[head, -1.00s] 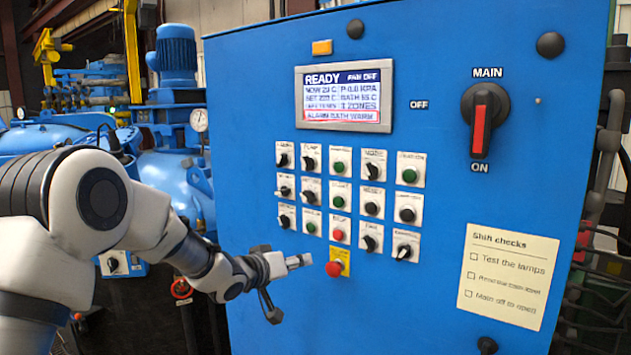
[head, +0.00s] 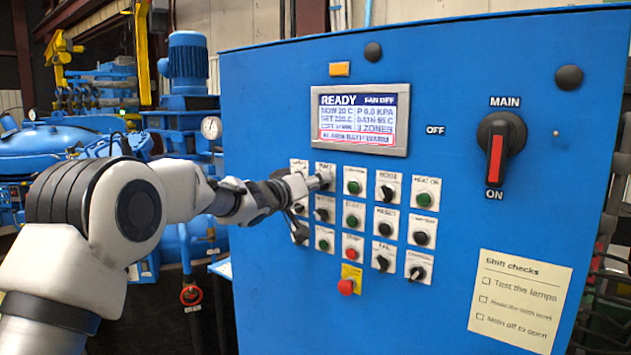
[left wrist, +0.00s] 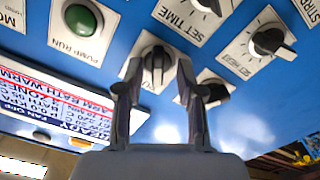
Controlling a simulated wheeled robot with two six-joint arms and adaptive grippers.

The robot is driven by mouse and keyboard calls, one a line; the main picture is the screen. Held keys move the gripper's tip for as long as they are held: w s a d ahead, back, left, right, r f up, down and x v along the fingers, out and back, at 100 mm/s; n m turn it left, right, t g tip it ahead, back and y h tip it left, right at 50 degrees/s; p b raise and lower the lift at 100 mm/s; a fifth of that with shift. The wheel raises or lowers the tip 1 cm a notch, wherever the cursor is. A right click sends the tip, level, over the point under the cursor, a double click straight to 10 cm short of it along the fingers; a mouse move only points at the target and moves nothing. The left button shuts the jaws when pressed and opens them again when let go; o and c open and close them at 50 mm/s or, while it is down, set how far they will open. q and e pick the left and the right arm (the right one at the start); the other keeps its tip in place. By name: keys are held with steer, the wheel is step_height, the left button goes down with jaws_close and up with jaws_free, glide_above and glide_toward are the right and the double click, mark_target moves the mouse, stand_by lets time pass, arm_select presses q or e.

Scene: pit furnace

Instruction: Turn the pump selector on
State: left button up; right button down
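The pump selector (left wrist: 156,52) is a black knob on a white plate, in the top button row of the blue cabinet. In the left wrist view it sits upside down between my fingers, and its label is partly covered. In the head view my gripper hides most of it. My left gripper (head: 322,181) is at the panel in front of that plate. In the left wrist view its two fingertips (left wrist: 157,70) stand apart on either side of the knob. I cannot tell whether they touch it. My right gripper is not in view.
A green pump run button (left wrist: 82,18) and a set time knob (left wrist: 206,4) are close to the fingers. The display (head: 361,118) reads READY. The red emergency button (head: 346,286) is lower. The main switch (head: 497,150) is at the right.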

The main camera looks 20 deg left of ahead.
arm_select(q)
steer(key=shift+d, duration=0.2)
jaws_close()
steer(key=shift+m, duration=0.3)
steer(key=shift+d+f+m+b, duration=0.1)
steer(key=shift+m+b, duration=0.15)
steer(key=shift+m, duration=2.55)
steer(key=shift+d+m+b, duration=0.1)
steer(key=shift+m+b, duration=0.15)
steer(key=shift+m, duration=2.55)
jaws_free()
